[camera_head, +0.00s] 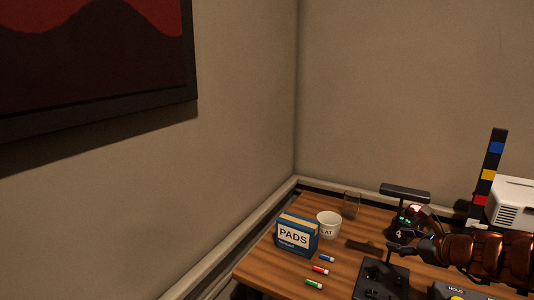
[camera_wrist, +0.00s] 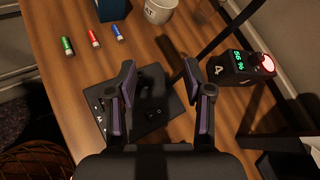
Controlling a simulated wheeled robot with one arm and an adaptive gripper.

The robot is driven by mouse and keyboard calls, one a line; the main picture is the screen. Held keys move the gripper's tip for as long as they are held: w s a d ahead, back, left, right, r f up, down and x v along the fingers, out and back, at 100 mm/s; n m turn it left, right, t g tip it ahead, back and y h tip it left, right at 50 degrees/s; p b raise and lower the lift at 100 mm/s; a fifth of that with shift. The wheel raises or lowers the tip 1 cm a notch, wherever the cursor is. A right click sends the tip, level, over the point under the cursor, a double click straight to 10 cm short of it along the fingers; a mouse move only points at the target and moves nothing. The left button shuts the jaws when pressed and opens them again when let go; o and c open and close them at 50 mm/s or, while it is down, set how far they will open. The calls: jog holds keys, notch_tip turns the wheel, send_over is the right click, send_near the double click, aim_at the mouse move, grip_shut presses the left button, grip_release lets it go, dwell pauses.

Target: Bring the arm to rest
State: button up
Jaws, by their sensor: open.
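My arm reaches in from the right edge of the head view, over the desk. My gripper (camera_head: 418,243) is at its left end, above the desk and partly lost against dark things behind it. In the wrist view my gripper (camera_wrist: 160,72) has its two fingers apart, with nothing held between them. The wooden desk (camera_wrist: 65,25) and a black control box (camera_wrist: 150,113) lie below the fingers. The control box also shows in the head view (camera_head: 380,283), with an upright stick.
A blue PADS box (camera_head: 296,235), a white cup (camera_head: 328,225), a clear glass (camera_head: 351,205) and blue, red (camera_head: 320,270) and green markers stand or lie left of my gripper. A device with green digits (camera_wrist: 238,68) is close by. A striped post (camera_head: 490,175) and white machine (camera_head: 515,203) stand right.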

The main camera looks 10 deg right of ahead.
jog(key=s+a+n+g+y, duration=0.15)
jog(key=a+n, duration=0.25)
jog(key=a, duration=0.4)
jog(key=s+a+n+g+y, duration=0.15)
jog(key=a+n, duration=0.25)
jog(key=a, duration=0.5)
jog(key=s+a+f+n+g, duration=0.2)
jog(key=s+a+n+g, duration=0.1)
jog(key=s+a+n, duration=0.25)
jog(key=s+a+f+n+g, duration=0.3)
jog(key=s+a+n+g, duration=0.15)
jog(key=s+a, duration=0.2)
jog(key=s+d+f+n+g+h, duration=0.1)
jog(key=s+d+n+g+h, duration=0.15)
jog(key=s+n, duration=0.45)
jog(key=s+d+f+n+g+h, duration=0.1)
jog(key=s+n+g+h, duration=0.2)
jog(key=s, duration=0.7)
notch_tip(320, 180, up, 14)
jog(key=n+t+p, duration=0.1)
jog(key=t+p, duration=0.1)
jog(key=p, duration=1.1)
jog(key=shift+w+d, duration=0.2)
jog(key=shift+d, duration=0.1)
